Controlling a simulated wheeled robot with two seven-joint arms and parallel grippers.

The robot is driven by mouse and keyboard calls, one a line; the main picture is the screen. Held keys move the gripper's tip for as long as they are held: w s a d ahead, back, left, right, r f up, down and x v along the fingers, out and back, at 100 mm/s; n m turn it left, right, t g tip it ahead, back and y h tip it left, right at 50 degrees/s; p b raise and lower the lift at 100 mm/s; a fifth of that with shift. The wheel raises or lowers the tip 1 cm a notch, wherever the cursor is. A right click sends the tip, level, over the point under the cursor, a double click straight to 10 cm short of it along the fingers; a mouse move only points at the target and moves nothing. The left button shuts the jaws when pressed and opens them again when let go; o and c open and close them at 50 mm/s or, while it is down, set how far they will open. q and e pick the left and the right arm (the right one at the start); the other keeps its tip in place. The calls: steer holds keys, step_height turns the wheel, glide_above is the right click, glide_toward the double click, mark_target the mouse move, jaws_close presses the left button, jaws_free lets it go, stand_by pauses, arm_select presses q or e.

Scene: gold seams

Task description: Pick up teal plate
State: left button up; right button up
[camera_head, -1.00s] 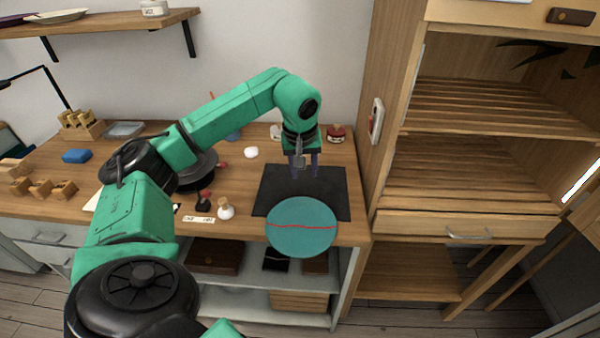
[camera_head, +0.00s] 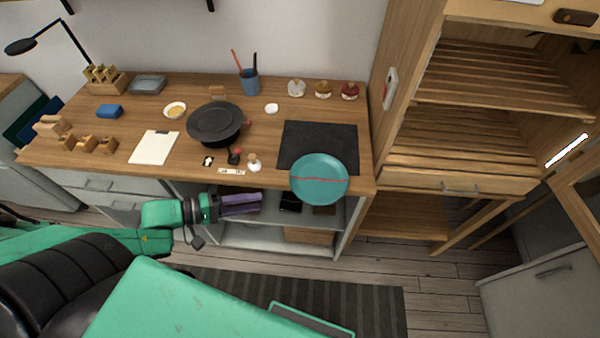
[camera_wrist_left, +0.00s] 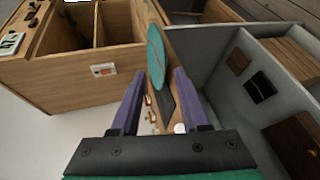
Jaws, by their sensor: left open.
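The teal plate (camera_head: 319,179) has a red seam across it. It lies at the front edge of the wooden workbench, partly over the black mat (camera_head: 318,140), and overhangs the edge. In the left wrist view the plate (camera_wrist_left: 156,57) shows almost edge-on beyond the fingertips. My left gripper (camera_head: 258,202) is in front of the bench, below its top and to the left of the plate, apart from it. In the left wrist view its two purple fingers (camera_wrist_left: 154,78) are spread with nothing held between them. My right gripper is not in view.
A black round turntable (camera_head: 215,122), a small white-based brush or bottle (camera_head: 254,163) and a clipboard (camera_head: 154,147) sit left of the plate. Several jars stand at the back. A wooden slatted cabinet (camera_head: 490,150) rises close on the right. Open shelves lie under the bench.

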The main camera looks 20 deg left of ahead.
mark_target(300, 196)
arm_select(q)
steer(key=shift+n+y, duration=0.3)
steer(key=shift+n, duration=0.3)
steer(key=b+x, duration=0.1)
steer(key=x, duration=0.4)
steer(key=b+x, duration=0.2)
steer(key=x, duration=0.2)
steer(key=b+x, duration=0.1)
steer(key=x, duration=0.4)
steer(key=shift+w+d+f, duration=0.15)
steer(key=shift+d+f, duration=0.05)
steer(key=shift+f, duration=0.2)
steer(key=shift+a, duration=0.1)
jaws_close()
